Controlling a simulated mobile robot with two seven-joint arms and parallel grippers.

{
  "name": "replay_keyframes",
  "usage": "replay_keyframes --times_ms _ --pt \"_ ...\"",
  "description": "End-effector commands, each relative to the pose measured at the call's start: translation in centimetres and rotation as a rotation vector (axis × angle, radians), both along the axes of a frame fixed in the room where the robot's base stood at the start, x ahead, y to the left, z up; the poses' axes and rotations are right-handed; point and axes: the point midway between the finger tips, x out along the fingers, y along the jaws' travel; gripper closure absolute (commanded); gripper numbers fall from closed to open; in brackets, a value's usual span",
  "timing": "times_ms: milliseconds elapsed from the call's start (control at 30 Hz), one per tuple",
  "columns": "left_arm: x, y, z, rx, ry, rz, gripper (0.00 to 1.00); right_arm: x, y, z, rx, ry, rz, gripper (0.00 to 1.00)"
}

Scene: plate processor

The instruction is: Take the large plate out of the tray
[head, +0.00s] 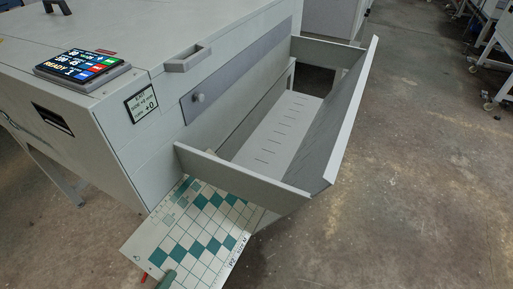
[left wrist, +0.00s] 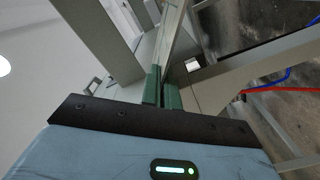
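The large plate (head: 195,235), pale with a green checker pattern and printed text along one edge, hangs tilted at the near end of the tray (head: 285,128). Its upper edge meets or passes behind the tray's near end wall; I cannot tell which. My left gripper (head: 166,279) is at the plate's lower edge, mostly cut off by the frame. In the left wrist view its green fingers (left wrist: 163,82) are closed around the thin plate (left wrist: 173,35), seen edge-on. The visible tray floor looks empty. My right gripper is in neither view.
The grey plate processor (head: 135,62) fills the upper left, with a lit READY screen (head: 83,66) on top. The tray's tall slanted side wall (head: 345,115) sticks out to the right. The concrete floor (head: 420,190) at the right is clear.

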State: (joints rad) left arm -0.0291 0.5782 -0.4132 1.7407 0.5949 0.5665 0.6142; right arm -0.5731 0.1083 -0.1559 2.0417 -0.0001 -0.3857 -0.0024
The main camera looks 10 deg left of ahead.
Motion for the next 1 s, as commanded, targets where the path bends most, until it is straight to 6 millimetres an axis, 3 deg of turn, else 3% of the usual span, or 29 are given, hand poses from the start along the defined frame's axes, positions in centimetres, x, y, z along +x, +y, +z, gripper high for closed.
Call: replay_keyframes --times_ms 1000 --pt "-9.9 3.6 0.0 0.0 0.0 0.0 1.0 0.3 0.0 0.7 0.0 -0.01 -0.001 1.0"
